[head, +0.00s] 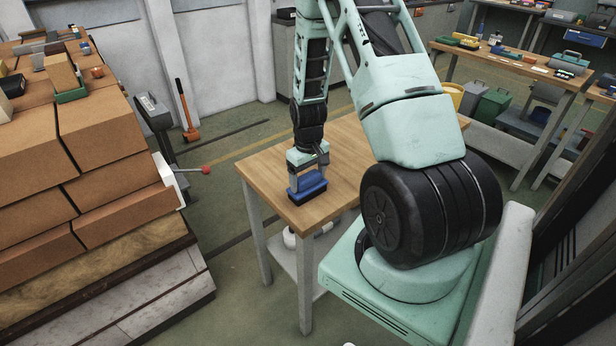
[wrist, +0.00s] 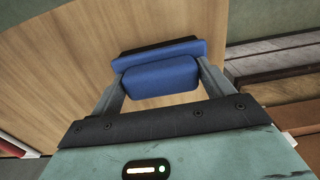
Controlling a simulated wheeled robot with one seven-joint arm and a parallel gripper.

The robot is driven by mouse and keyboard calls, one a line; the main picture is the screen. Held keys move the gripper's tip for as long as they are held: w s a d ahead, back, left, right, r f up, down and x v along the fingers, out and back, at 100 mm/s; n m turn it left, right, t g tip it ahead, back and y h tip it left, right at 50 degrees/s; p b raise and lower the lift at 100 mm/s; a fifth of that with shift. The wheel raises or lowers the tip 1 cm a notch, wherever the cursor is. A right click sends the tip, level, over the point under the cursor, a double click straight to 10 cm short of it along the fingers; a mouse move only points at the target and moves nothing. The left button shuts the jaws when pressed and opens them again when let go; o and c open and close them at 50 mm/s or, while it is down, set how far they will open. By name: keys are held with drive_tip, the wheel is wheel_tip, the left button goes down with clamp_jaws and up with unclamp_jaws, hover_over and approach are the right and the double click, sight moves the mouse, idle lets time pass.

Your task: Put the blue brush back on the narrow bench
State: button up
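The blue brush (head: 308,184) has a blue body and handle and a dark underside. It is at the near left end of the narrow wooden-topped bench (head: 262,172), resting on the top or just above it; I cannot tell which. My gripper (head: 308,176) points down at the brush, one finger at each end of its handle. In the wrist view, the fingers close against both sides of the blue handle (wrist: 160,76), with the wider brush body beyond it. The bench top (wrist: 60,70) lies behind the brush in that view.
A tall stack of brown bricks (head: 100,130) on pallets stands left of the bench, with a red-knobbed lever (head: 205,169) between. The bench top right of the brush is bare, partly hidden by my arm. A workbench with tools (head: 510,65) stands back right.

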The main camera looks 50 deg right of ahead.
sight(308, 176)
drive_tip(key=shift+o, duration=1.2)
wheel_tip(308, 176, up, 12)
drive_tip(key=b, duration=0.2)
drive_tip(key=w+a+r+n, duration=0.2)
drive_tip(key=a+r, duration=0.1)
drive_tip(key=a, duration=0.8)
drive_tip(key=s+a+r+n, duration=0.2)
drive_tip(key=a+r+n, duration=0.1)
drive_tip(key=a, duration=1.1)
drive_tip(key=s+a+r+n, duration=0.3)
drive_tip(key=s+a+n, duration=0.2)
drive_tip(key=s+a, duration=1)
drive_tip(key=shift+s+a+y, duration=0.3)
drive_tip(key=shift+s+a, duration=0.05)
drive_tip(key=shift+s, duration=0.7)
drive_tip(key=shift+r, duration=0.1)
